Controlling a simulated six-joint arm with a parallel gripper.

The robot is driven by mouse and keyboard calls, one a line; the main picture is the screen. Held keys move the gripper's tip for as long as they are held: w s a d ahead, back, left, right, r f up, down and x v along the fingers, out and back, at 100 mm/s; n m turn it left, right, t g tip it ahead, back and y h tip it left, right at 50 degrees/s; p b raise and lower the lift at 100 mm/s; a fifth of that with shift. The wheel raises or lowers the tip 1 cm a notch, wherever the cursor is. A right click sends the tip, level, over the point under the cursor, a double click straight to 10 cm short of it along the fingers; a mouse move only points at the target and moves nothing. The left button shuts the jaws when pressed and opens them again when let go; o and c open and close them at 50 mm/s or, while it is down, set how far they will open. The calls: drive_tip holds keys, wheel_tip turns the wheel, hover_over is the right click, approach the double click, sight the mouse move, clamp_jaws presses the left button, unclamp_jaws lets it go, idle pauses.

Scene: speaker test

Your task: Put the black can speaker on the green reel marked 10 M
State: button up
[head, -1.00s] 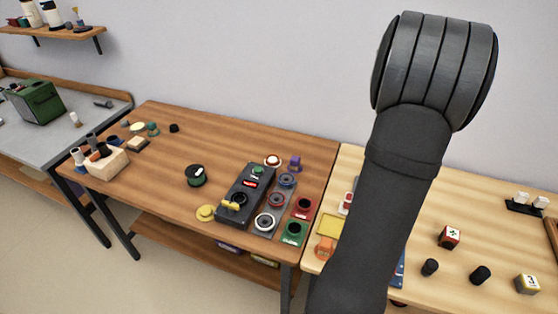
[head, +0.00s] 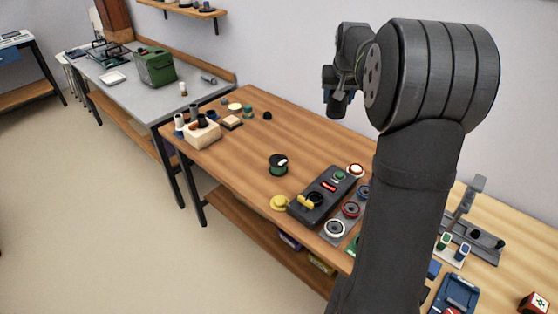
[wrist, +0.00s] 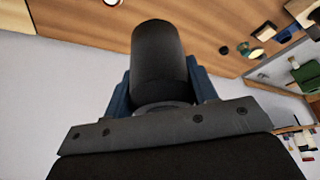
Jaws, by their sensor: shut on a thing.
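My gripper (wrist: 160,90) is shut on the black can speaker (wrist: 158,52), a plain dark cylinder between the blue jaws. In the head view my gripper (head: 341,97) hangs in the air above the back of the wooden table, and the can is hard to tell from it there. A dark green reel (head: 278,165) with a whitish mark on top lies on the table, to the left of and lower in the picture than my gripper. The mark is too small to read.
A black control box (head: 325,193) with buttons and a yellow lever stands right of the reel. A yellow knob (head: 280,203) is near the front edge. A wooden block holder (head: 202,134) stands at the far left.

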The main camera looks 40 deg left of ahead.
drive_tip(key=s+a+n, duration=0.1)
drive_tip(key=s+a, duration=0.3)
drive_tip(key=a, duration=0.1)
hover_over(278, 160)
wheel_tip(278, 160, down, 18)
drive_tip(key=shift+w+f, duration=0.1)
drive_tip(key=shift+f, duration=1.85)
drive_tip(key=shift+f, duration=0.15)
drive_tip(key=o, duration=1.1)
drive_tip(key=shift+o, duration=0.2)
